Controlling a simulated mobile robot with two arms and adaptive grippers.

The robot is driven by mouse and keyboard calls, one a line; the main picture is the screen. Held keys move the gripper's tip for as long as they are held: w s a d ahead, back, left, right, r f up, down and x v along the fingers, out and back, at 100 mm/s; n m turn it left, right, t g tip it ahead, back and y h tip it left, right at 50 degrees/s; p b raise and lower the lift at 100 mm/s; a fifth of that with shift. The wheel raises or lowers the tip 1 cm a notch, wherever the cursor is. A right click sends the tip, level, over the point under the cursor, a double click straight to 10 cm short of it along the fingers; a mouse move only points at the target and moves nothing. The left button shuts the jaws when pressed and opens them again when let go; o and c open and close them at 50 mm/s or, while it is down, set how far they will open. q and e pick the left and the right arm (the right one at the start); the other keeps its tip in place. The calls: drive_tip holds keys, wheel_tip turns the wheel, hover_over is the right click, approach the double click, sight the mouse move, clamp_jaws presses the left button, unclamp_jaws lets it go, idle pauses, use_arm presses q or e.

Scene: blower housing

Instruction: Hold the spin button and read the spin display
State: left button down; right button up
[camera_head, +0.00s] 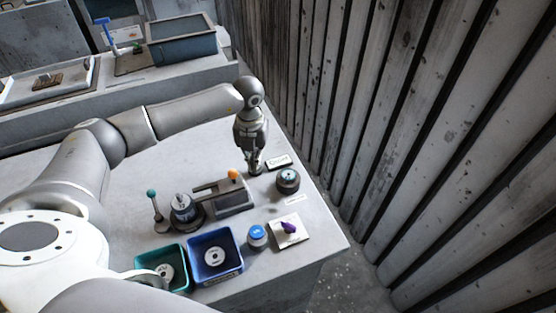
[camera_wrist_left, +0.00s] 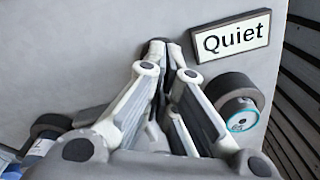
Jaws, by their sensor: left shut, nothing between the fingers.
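My left gripper (camera_head: 254,168) points down at the back of the table, with its fingers shut and nothing held. In the left wrist view its fingertips (camera_wrist_left: 160,46) meet close to the grey table surface. The spin display (camera_head: 278,162) is a small white plate with a dark frame just right of the fingers. In the left wrist view the display (camera_wrist_left: 232,36) reads "Quiet". I cannot make out the spin button; the fingertips may hide it.
A dark round part (camera_head: 288,181) stands right of the gripper. A grey fixture with an orange knob (camera_head: 233,174) is in front. Teal (camera_head: 141,264) and blue (camera_head: 237,262) bins, a blue-topped jar (camera_head: 257,235) and a pad with a purple piece (camera_head: 289,228) are nearer. A ribbed wall (camera_head: 400,120) rises right.

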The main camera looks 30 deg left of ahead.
idle(0.6)
use_arm(q)
drive_tip(key=shift+r+p, duration=2.3)
drive_tip(key=shift+r, duration=1.25)
